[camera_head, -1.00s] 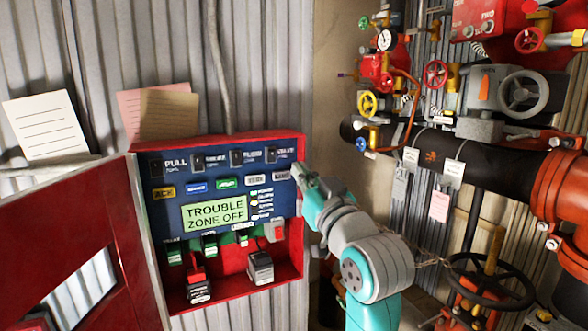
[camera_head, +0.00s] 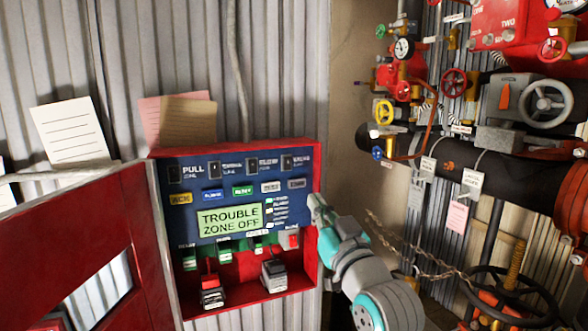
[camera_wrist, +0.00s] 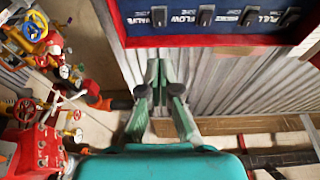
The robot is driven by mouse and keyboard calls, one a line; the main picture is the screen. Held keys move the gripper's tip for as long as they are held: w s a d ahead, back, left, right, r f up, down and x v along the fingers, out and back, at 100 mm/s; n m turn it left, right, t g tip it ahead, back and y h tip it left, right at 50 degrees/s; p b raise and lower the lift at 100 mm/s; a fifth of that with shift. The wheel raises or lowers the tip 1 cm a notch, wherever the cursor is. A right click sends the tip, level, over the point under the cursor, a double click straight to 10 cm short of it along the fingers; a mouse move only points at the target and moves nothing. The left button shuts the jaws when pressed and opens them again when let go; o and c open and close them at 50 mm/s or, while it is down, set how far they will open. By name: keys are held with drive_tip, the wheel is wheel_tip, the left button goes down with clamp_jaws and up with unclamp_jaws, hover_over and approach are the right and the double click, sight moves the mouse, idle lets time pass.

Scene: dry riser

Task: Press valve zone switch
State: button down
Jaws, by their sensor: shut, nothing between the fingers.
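The valve zone switch (camera_head: 287,162) is the rightmost of the small dark rocker switches along the top of the blue panel face (camera_head: 230,185). In the wrist view the same switch (camera_wrist: 158,16) sits at the top beside a label reading VALVE. My gripper (camera_head: 315,203) is at the panel's right edge in the head view, lower than the switch and apart from it. In the wrist view my gripper's fingers (camera_wrist: 158,88) are together and empty, with the wall behind them. A green display (camera_head: 229,218) reads TROUBLE ZONE OFF.
The red cabinet door (camera_head: 95,250) stands open at the left. Red pipework, valves and a handwheel (camera_head: 548,102) fill the right side. A chain (camera_head: 420,248) hangs behind my arm. Paper notes (camera_head: 72,133) are on the wall above the panel.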

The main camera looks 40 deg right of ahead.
sight(288, 160)
drive_tip(key=shift+w, duration=0.15)
drive_tip(key=x, duration=1.3)
drive_tip(key=shift+w+d, duration=0.1)
drive_tip(key=shift+w, duration=0.2)
drive_tip(key=shift+w+r, duration=0.1)
